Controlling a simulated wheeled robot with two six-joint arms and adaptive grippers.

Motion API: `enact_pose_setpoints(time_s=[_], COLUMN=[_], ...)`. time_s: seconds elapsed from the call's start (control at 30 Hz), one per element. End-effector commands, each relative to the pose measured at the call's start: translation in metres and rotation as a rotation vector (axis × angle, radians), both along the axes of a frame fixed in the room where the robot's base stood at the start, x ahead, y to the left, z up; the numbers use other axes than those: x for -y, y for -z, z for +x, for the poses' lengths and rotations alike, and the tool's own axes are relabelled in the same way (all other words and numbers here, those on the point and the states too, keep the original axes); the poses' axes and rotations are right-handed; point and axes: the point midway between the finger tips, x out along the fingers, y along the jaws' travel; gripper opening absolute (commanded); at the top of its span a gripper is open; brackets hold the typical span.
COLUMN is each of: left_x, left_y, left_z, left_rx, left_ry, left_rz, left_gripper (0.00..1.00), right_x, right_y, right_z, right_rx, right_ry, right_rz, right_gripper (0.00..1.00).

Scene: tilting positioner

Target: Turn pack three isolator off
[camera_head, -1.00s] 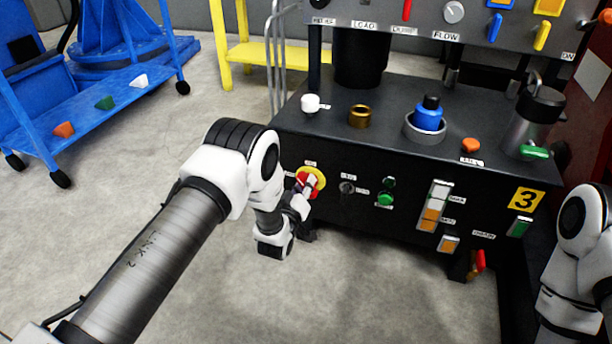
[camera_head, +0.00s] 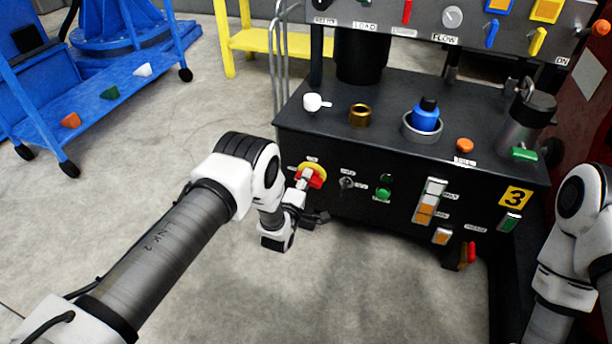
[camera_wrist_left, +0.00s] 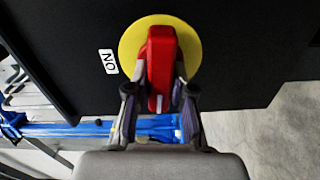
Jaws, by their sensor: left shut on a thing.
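The pack three isolator is a red handle (camera_head: 315,182) on a yellow disc (camera_head: 313,167), on the black cabinet front at its left end. In the left wrist view the red handle (camera_wrist_left: 161,60) stands upright in the picture over the yellow disc (camera_wrist_left: 130,45). The ON label (camera_wrist_left: 108,62) is left of the disc there, so the handle lies crosswise to the label's direction. My left gripper (camera_head: 304,184) is shut on the handle, with one finger on each side of it in the left wrist view (camera_wrist_left: 160,96). My right gripper is out of view.
The black cabinet (camera_head: 385,165) bears a yellow 3 plate (camera_head: 515,197), a key switch (camera_head: 346,183), a green button (camera_head: 383,194) and rocker switches (camera_head: 430,201). A red switch (camera_head: 467,255) sticks out lower right. A blue cart (camera_head: 110,95) stands left. Floor in front is clear.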

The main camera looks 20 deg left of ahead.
Motion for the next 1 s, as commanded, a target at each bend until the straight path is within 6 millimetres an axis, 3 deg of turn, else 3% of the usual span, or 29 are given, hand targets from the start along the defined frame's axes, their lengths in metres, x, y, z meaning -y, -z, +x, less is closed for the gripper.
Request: enact_pose_setpoints(time_s=[0.3,0.77,0.8,0.87,1.0], left_x=[0.0002,0.0002,0.0002,0.0002,0.0001], left_y=[0.0012,0.0018,0.0018,0.0018,0.0015], left_z=[-0.0004,-0.0003,-0.0003,-0.0003,-0.0002], left_rx=[-0.006,-0.006,-0.006,-0.006,-0.005], left_ry=[0.001,0.001,0.001,0.001,0.001], left_rz=[-0.109,-0.125,-0.125,-0.125,-0.124], left_gripper=[0.0,0.0,0.29,0.48,0.48], right_x=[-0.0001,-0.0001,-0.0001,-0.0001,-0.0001], right_y=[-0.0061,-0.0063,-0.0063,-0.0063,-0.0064], right_z=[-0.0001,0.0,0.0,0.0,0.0], right_rx=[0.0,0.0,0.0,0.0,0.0], right_ry=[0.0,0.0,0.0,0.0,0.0], right_rz=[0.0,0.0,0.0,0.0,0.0], right_gripper=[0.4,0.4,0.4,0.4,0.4])
